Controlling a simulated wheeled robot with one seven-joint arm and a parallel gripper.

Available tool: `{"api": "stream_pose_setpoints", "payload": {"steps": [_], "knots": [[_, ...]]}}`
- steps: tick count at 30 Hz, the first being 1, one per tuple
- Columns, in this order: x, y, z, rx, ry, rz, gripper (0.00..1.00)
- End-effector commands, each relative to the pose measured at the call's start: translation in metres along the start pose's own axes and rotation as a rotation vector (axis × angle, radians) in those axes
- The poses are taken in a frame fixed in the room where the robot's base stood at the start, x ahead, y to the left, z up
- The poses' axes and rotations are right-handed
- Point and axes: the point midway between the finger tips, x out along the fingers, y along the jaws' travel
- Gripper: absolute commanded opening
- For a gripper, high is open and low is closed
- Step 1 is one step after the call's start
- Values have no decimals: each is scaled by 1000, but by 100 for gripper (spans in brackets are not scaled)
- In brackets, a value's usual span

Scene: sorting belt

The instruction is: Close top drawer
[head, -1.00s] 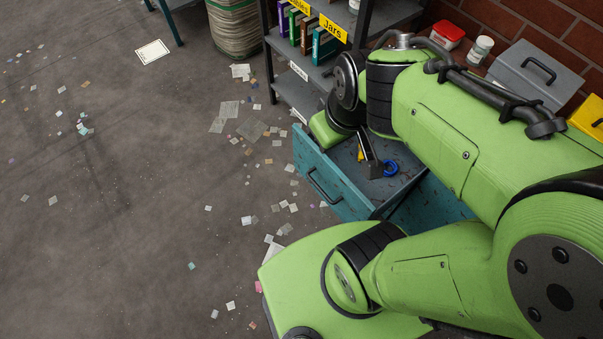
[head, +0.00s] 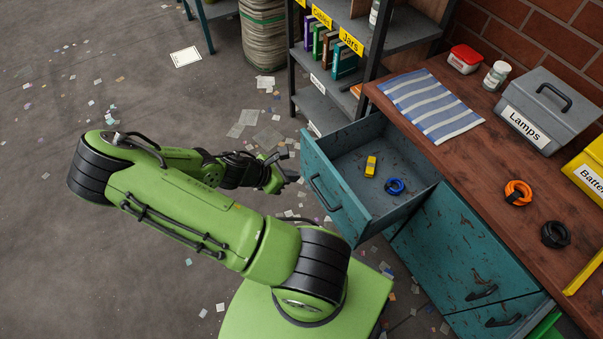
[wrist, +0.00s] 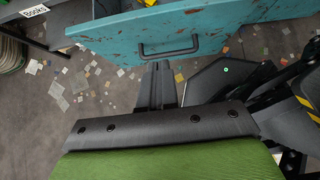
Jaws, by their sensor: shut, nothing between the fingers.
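The top drawer (head: 330,200) of the teal cabinet is pulled out, and its inside shows. A yellow item (head: 371,166) and a blue ring-shaped roll (head: 395,186) lie in it. Its dark bar handle (head: 324,192) is on the front panel, and the handle also shows in the wrist view (wrist: 168,50). My gripper (head: 291,166) is in front of the drawer's front panel, left of it in the head view, shut and empty. In the wrist view my fingers (wrist: 156,75) point at the front just below the handle; I cannot tell whether they touch.
Below the drawer are a closed cabinet door (head: 450,245) and another drawer. The wooden top (head: 465,155) holds a striped cloth (head: 432,103), a grey Lamps box (head: 540,110) and rolls. A shelf (head: 315,100) stands behind. The floor at left is clear except for scattered papers.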

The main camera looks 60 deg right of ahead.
Motion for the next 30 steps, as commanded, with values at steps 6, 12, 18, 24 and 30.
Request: {"api": "stream_pose_setpoints", "payload": {"steps": [6,12,18,24,30], "knots": [[42,-1,-2,4,-2,-6,0],[87,-2,-2,5,0,-6,0],[115,-2,16,8,2,-5,0],[124,-1,26,5,4,-2,0],[124,-1,27,5,5,-2,0]]}}
